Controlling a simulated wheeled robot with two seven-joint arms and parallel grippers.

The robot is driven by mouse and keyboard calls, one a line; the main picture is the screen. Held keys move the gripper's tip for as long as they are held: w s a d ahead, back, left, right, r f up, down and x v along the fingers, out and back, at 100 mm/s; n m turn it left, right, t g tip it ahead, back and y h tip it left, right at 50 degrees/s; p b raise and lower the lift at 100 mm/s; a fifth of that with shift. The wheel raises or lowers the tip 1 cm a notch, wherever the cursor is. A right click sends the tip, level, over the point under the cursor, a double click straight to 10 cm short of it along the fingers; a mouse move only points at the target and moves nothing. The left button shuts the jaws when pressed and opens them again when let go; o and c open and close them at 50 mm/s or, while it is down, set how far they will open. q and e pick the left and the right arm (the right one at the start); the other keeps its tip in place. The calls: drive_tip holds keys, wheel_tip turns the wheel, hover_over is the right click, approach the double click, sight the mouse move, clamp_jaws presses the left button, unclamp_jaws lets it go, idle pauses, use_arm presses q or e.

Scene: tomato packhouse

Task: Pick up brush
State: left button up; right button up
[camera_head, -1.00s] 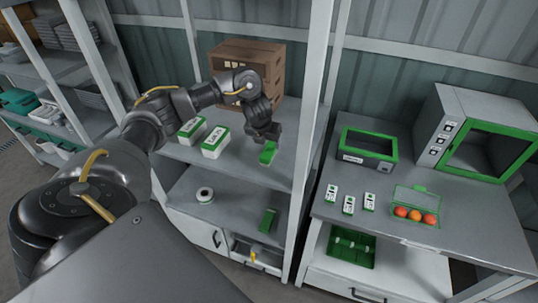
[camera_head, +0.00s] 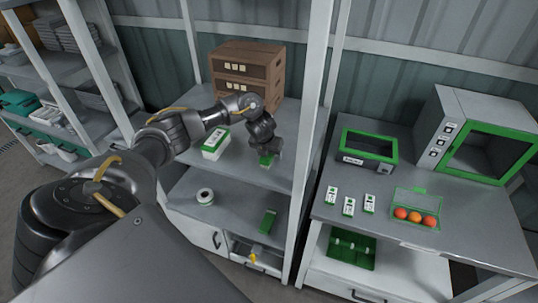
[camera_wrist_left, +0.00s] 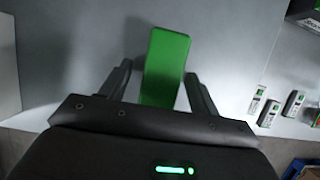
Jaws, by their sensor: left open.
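A green block-shaped thing, which I take to be the brush (camera_head: 266,161), lies on the upper shelf near its front right. My left gripper (camera_head: 267,151) is right above it and hides part of it in the head view. In the left wrist view the green brush (camera_wrist_left: 166,62) lies lengthwise between the two spread fingers, with a gap on each side. Its bristles do not show. My left gripper is open and empty. My right gripper is in neither view.
A white and green box (camera_head: 215,143) stands left of the gripper, with a brown crate (camera_head: 245,70) behind. A grey shelf post (camera_head: 311,130) rises close on the right. The lower shelf holds a tape roll (camera_head: 205,196) and another green item (camera_head: 268,221).

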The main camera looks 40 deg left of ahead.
use_arm(q)
drive_tip(key=shift+f, duration=0.15)
drive_tip(key=shift+c, duration=0.4)
drive_tip(key=c, duration=1)
